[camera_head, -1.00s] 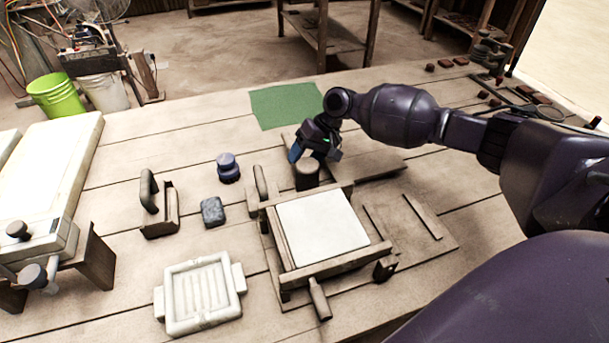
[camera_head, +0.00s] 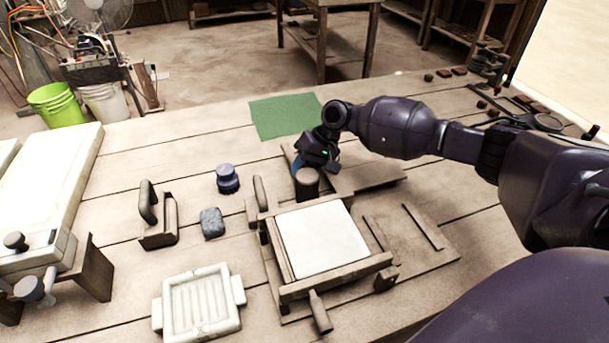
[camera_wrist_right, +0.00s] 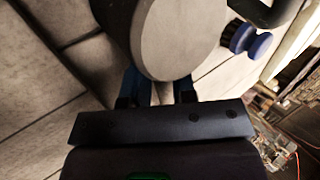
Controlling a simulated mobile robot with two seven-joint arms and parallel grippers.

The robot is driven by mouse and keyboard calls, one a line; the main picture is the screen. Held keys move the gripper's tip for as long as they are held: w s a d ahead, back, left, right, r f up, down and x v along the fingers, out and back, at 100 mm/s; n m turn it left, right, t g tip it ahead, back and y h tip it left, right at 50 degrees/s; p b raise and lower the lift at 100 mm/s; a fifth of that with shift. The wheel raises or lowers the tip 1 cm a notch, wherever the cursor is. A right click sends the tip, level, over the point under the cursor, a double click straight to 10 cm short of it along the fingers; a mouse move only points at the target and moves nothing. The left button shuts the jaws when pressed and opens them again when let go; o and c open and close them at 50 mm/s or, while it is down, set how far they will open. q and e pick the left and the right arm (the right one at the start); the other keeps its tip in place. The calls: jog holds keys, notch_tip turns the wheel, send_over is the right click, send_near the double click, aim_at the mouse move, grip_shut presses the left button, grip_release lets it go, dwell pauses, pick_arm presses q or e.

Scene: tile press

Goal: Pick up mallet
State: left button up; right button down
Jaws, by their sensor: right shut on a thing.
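The mallet (camera_head: 307,184) shows as a dark, short cylindrical head just behind the wooden press frame (camera_head: 335,272). My right gripper (camera_head: 298,164) is directly behind the head, coming in from the right, and is shut on the mallet. In the right wrist view, the mallet's round pale end face (camera_wrist_right: 185,35) fills the top middle, and the blue fingers (camera_wrist_right: 160,90) of my right gripper reach under it. The handle is hidden behind the head and fingers. I cannot tell whether the mallet touches the table. My left gripper is not in view.
A white slab (camera_head: 322,240) lies in the press frame. Left of it are a grey-blue block (camera_head: 212,223), a dark blue knob-topped item (camera_head: 228,179), a handled wooden tool (camera_head: 158,230) and a pale tray (camera_head: 200,302). A green mat (camera_head: 284,115) lies behind, with clear table around it.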

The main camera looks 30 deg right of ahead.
jog(key=shift+w+r, duration=0.1)
jog(key=shift+r, duration=0.45)
pick_arm(q)
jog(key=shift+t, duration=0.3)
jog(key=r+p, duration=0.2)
jog(key=p, duration=0.1)
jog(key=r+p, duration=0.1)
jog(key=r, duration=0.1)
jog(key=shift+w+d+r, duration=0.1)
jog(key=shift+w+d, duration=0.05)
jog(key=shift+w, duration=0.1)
pick_arm(e)
notch_tip(320, 180, up, 19)
